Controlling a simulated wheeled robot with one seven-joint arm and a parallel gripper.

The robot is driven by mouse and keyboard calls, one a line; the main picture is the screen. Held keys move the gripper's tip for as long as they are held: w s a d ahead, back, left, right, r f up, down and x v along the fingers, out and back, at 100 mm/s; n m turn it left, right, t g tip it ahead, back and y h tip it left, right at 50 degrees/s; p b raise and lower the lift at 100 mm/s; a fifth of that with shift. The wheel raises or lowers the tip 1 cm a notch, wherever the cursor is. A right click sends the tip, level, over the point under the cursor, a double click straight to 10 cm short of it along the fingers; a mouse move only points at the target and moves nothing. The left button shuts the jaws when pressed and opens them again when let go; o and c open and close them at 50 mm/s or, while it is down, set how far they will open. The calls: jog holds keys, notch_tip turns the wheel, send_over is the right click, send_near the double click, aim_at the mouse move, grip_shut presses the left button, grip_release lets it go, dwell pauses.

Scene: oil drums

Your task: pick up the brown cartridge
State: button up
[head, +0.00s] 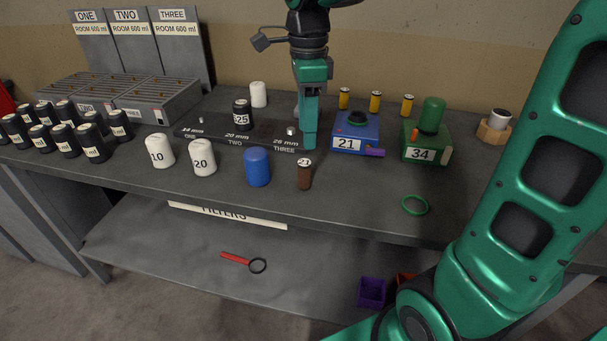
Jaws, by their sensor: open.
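The brown cartridge (304,175) stands upright near the front edge of the workbench, with a pale top that reads 21. A blue cylinder stands to its left. My gripper (309,145) is above and just behind the brown cartridge in the head view, pointing down. Its green finger hangs in front of the right end of the dark plate marked THREE. The gripper is open and holds nothing that I can see. I cannot tell the exact gap between its fingertips and the cartridge.
White cylinders 10 (160,151) and 20 (203,157) and the blue cylinder (257,167) stand left of the cartridge. A blue box 21 (355,134) and green box 34 (427,142) stand to the right. A green ring (415,205) lies on otherwise clear bench near the front edge.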

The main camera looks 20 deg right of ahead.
aim_at(303, 163)
jog(key=shift+w+a+m, duration=0.3)
jog(key=shift+w+a, duration=0.1)
jog(key=shift+a, duration=0.35)
notch_tip(303, 163, down, 5)
jog(key=shift+f, duration=0.1)
jog(key=shift+s+d+f, duration=0.15)
jog(key=shift+f, duration=1.2)
jog(key=shift+s+d+f, duration=0.1)
jog(key=shift+d+f, duration=0.05)
jog(key=shift+f, duration=1.2)
jog(key=c, duration=1.2)
